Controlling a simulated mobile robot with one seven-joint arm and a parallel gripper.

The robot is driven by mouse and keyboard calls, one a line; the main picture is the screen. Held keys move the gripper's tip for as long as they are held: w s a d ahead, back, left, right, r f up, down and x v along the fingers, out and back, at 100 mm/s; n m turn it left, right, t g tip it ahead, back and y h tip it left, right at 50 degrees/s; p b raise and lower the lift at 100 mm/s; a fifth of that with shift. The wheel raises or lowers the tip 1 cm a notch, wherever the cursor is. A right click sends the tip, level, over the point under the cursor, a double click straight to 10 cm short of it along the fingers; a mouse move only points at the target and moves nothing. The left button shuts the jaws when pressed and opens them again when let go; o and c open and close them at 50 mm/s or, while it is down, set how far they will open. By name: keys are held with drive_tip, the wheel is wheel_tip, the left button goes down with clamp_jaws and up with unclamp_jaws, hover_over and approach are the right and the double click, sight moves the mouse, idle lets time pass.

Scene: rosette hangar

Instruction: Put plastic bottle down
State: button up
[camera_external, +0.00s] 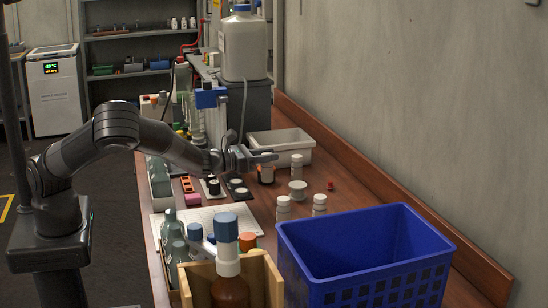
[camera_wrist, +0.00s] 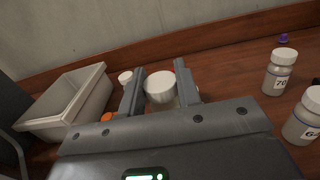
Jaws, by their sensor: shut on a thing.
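My gripper (camera_external: 268,157) is at the end of the outstretched arm, over the far half of the wooden bench. In the wrist view its two fingers (camera_wrist: 160,88) stand on either side of a round white cap (camera_wrist: 160,87), which I take as the plastic bottle's. The gripper is shut on the bottle; its body is mostly hidden, and I cannot tell whether its base touches the bench. An orange-marked dark bottle (camera_external: 266,175) shows just under the gripper in the external view. A white-capped bottle (camera_external: 296,167) stands to its right.
A pale tray (camera_external: 302,146) lies beyond the gripper. A wide white-lidded jar (camera_external: 298,190) and two white-capped bottles (camera_external: 284,208) (camera_external: 319,205) stand nearer. A blue crate (camera_external: 345,275) fills the near right.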

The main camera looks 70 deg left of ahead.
sight(262, 174)
drive_tip(key=s+d+r+n+y, duration=0.1)
drive_tip(key=s+d+r, duration=0.1)
drive_tip(key=s+d, duration=0.25)
drive_tip(key=s+d+r+y, duration=0.1)
drive_tip(key=s+d+r, duration=0.25)
drive_tip(key=d, duration=0.25)
drive_tip(key=shift+w+a+f, duration=0.9)
drive_tip(key=shift+a+f, duration=0.7)
drive_tip(key=shift+f, duration=0.3)
drive_tip(key=shift+w+a+f, duration=0.85)
drive_tip(key=shift+a+f, duration=0.75)
drive_tip(key=shift+f, duration=0.25)
drive_tip(key=shift+w+a+f, duration=0.9)
drive_tip(key=shift+a+f, duration=0.7)
drive_tip(key=shift+f, duration=0.3)
drive_tip(key=shift+f, duration=0.2)
drive_tip(key=o, duration=0.9)
drive_tip(key=shift+o, duration=0.2)
drive_tip(key=shift+r, duration=0.15)
drive_tip(key=s, duration=0.3)
drive_tip(key=s+d, duration=0.1)
drive_tip(key=s, duration=0.6)
drive_tip(key=shift+s+d, duration=0.3)
drive_tip(key=shift+s, duration=0.1)
drive_tip(key=shift+o, duration=0.5)
drive_tip(key=shift+s, duration=0.55)
